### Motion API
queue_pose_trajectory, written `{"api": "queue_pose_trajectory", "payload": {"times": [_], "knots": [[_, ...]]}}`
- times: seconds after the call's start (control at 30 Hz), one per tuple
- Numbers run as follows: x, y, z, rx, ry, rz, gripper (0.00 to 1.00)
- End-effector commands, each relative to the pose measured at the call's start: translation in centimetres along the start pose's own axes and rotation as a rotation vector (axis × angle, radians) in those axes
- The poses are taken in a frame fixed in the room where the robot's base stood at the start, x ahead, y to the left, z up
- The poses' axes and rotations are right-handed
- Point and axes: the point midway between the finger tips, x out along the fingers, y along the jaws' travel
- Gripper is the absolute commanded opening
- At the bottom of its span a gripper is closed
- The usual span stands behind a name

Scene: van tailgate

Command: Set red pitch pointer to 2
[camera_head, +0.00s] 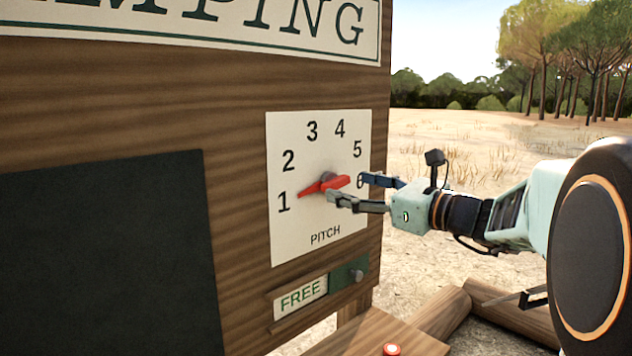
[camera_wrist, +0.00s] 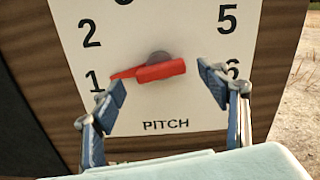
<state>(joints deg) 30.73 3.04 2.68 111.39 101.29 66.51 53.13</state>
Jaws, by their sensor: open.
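The red pitch pointer (camera_head: 324,186) is mounted at the centre of a white dial plate (camera_head: 290,240) marked 1 to 6 with PITCH below. Its thin tip points at the 1, and its broad tail lies toward the 6. In the wrist view the red pointer (camera_wrist: 150,70) lies ahead of my fingers, tilted slightly up to the right. My gripper (camera_head: 350,189) is open in front of the dial's right side, by the tail. In the wrist view my gripper (camera_wrist: 163,92) has one finger near the 1 and the other near the 6, with the pointer between and beyond them. Contact cannot be told.
The dial is on a brown wooden board (camera_head: 240,90) with a dark panel (camera_head: 105,260) at left. A FREE sign (camera_head: 301,297) with a green slider (camera_head: 350,273) sits below. A red button (camera_head: 391,349) is on the wooden ledge. Open ground lies to the right.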

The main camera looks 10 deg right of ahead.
Motion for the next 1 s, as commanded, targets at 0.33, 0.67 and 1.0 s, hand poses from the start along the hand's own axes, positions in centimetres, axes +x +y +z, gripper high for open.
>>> {"api": "queue_pose_trajectory", "payload": {"times": [0.33,0.67,1.0], "knots": [[3.6,0.0,0.0,0.001,0.0,0.0,0.68],[3.7,0.0,0.0,0.0,0.001,0.0,0.61],[3.7,0.0,0.0,0.001,0.001,0.0,0.24]]}}
